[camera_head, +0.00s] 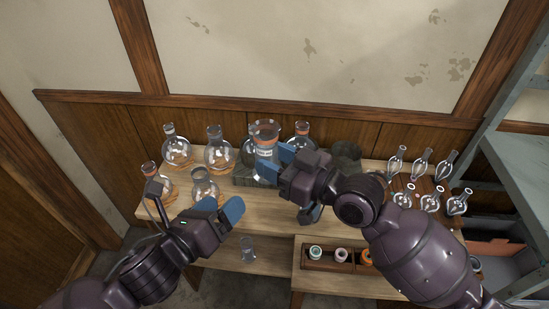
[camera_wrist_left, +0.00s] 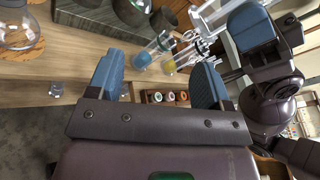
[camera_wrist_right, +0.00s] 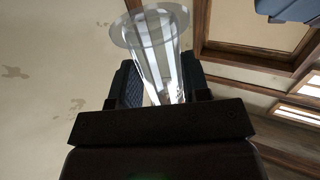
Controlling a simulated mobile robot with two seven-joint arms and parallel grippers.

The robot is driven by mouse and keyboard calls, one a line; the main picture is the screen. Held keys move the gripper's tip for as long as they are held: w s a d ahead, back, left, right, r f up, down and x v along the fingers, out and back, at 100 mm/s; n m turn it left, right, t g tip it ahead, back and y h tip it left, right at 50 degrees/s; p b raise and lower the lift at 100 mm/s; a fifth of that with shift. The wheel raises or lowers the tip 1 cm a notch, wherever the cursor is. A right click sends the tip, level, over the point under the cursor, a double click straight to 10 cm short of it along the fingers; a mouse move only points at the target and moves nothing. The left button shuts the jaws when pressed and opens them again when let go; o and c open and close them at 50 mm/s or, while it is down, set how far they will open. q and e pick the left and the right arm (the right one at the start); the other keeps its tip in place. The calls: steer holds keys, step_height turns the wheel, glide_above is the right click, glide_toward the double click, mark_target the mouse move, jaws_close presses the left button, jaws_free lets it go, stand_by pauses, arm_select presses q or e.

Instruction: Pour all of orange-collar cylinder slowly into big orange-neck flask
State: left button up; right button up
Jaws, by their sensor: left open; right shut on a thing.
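My right gripper (camera_head: 278,160) is shut on a clear glass vessel (camera_head: 266,143) with an orange band near its top, which looks like the orange-collar cylinder. It looks roughly upright, above the back of the table. In the right wrist view the vessel (camera_wrist_right: 155,55) stands between the fingers, wide rim up; its liquid level cannot be told. I cannot tell which is the big one. My left gripper (camera_head: 219,210) is open and empty, over the table's front.
More round flasks stand on cork rings (camera_head: 219,154), one near my left gripper (camera_head: 204,186). A rack of glassware (camera_head: 421,165) is at the right. A small glass (camera_head: 247,250) stands lower down, and a wooden holder (camera_head: 318,258) carries coloured rings.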

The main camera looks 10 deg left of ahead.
arm_select(q)
steer(key=s+a+f+n+g+y, duration=0.1)
steer(key=s+a+f+n+y, duration=0.1)
steer(key=a+f+n, duration=0.2)
steer(key=s+a+f+n+g+y, duration=0.1)
steer(key=a+f+n, duration=0.4)
steer(key=f+n, duration=0.5)
steer(key=s+a+f+n+g+y, duration=0.1)
steer(key=s+a+f+n+y, duration=0.2)
steer(key=f+n, duration=0.5)
steer(key=s+a+n, duration=0.1)
steer(key=n, duration=1)
steer(key=shift+a+n+y, duration=0.15)
steer(key=shift+n+y, duration=0.15)
steer(key=shift+y, duration=0.1)
